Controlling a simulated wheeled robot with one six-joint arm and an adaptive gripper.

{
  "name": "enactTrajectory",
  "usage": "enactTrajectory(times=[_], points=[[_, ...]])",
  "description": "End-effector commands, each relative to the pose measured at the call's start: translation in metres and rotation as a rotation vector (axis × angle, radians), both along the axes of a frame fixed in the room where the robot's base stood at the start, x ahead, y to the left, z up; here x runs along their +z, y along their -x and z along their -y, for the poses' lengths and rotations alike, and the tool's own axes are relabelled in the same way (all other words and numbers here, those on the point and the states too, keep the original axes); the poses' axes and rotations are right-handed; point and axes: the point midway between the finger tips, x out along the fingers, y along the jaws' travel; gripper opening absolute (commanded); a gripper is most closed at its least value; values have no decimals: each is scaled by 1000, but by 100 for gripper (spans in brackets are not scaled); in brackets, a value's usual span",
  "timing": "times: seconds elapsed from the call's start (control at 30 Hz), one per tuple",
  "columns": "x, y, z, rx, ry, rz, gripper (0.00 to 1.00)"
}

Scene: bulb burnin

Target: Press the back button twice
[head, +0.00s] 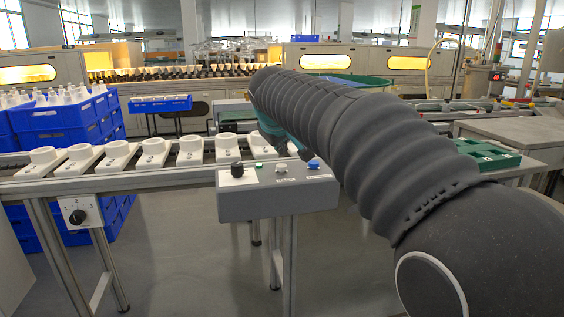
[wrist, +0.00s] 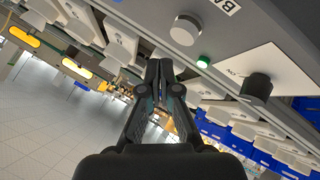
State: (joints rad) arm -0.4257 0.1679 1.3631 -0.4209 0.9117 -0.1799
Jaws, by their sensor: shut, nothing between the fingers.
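The grey control box (head: 270,203) stands in front of the conveyor in the head view. Its back button is a round whitish button (head: 281,168) between a small green light (head: 259,164) and a blue button (head: 313,165). In the wrist view the back button (wrist: 185,29) is at the upper middle, beside a label cut off after "BA". My gripper (head: 294,153) is shut and empty, near the back and blue buttons in the head view. In the wrist view my gripper (wrist: 158,70) appears apart from the back button, which lies up and right of its fingertips.
A black knob (head: 237,170) sits on the box's left end. A conveyor (head: 130,180) with several white holders runs behind the box. Another knob panel (head: 80,213) hangs at left. Blue crates (head: 62,118) stand at far left. Green trays (head: 488,153) lie on the right.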

Motion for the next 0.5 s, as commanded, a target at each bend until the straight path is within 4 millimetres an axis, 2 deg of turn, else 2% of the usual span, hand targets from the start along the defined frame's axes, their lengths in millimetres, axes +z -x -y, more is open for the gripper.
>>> enactTrajectory(times=[0.03,0.3,0.5], points=[[9,0,0,0,0,0,0],[32,0,0,0,0,0,0],[36,0,0,-1,0,-1,0]])
